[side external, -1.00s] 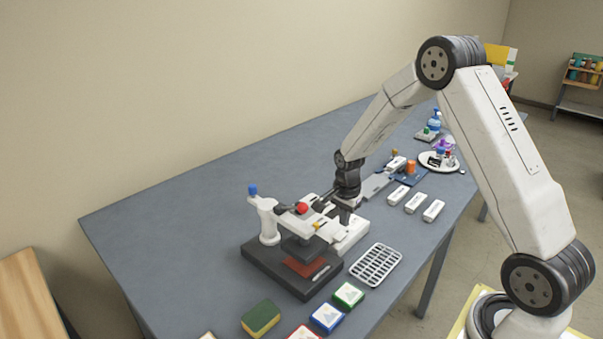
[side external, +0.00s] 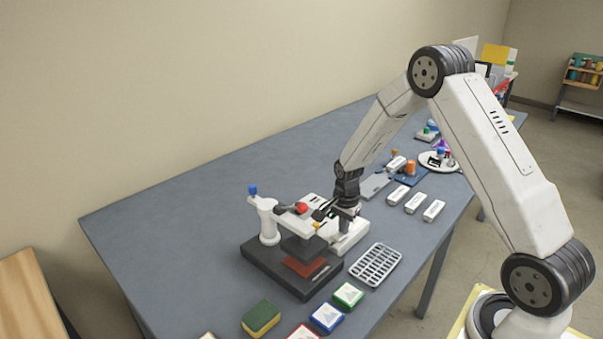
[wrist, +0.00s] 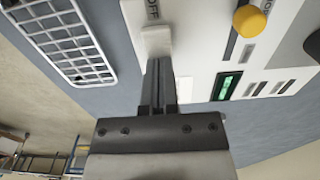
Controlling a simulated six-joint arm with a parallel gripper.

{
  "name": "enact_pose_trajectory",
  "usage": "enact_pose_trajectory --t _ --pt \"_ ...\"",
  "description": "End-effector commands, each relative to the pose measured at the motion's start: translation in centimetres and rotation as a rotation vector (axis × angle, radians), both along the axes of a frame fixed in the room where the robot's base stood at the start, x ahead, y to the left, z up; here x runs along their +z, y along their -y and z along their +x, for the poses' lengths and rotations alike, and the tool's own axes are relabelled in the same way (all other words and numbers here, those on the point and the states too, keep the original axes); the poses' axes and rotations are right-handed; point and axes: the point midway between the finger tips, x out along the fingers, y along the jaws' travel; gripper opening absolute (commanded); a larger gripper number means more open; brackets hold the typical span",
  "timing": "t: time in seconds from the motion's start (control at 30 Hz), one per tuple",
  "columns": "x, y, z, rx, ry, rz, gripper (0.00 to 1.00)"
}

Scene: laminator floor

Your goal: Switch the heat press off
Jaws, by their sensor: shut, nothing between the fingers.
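The heat press has a dark base (side external: 262,262), a raised white head with a red-knobbed handle (side external: 302,208), and a red-brown pad (side external: 305,265). Its white control box (side external: 350,240) stands beside it. In the wrist view the box's panel shows a white switch piece (wrist: 156,42) near the printed word OFF, a yellow knob (wrist: 249,21) and a lit green display (wrist: 227,86). My gripper (side external: 322,212) is shut and empty over the box. Its fingertips (wrist: 158,62) are at the white switch piece; I cannot tell whether they touch. They cover part of it.
A grey wire rack (side external: 376,265) lies in front of the box. A green-yellow sponge (side external: 261,318) and several ink pads lie near the front edge. Several white labelled blocks (side external: 415,203) and a white plate (side external: 438,161) are to the right. The table's back left is clear.

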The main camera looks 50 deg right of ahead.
Motion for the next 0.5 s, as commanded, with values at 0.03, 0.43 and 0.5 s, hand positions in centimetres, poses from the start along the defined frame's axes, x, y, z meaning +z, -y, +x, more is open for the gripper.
enact_pose_trajectory --t 0.03,0.43,0.5 --pt "-0.2 -0.1 -0.1 0.0 -0.002 0.001 0.0" --pt "0.2 -1.0 -0.1 0.001 -0.004 0.002 0.0" --pt "0.3 -1.2 -0.1 0.001 -0.003 0.002 0.0"
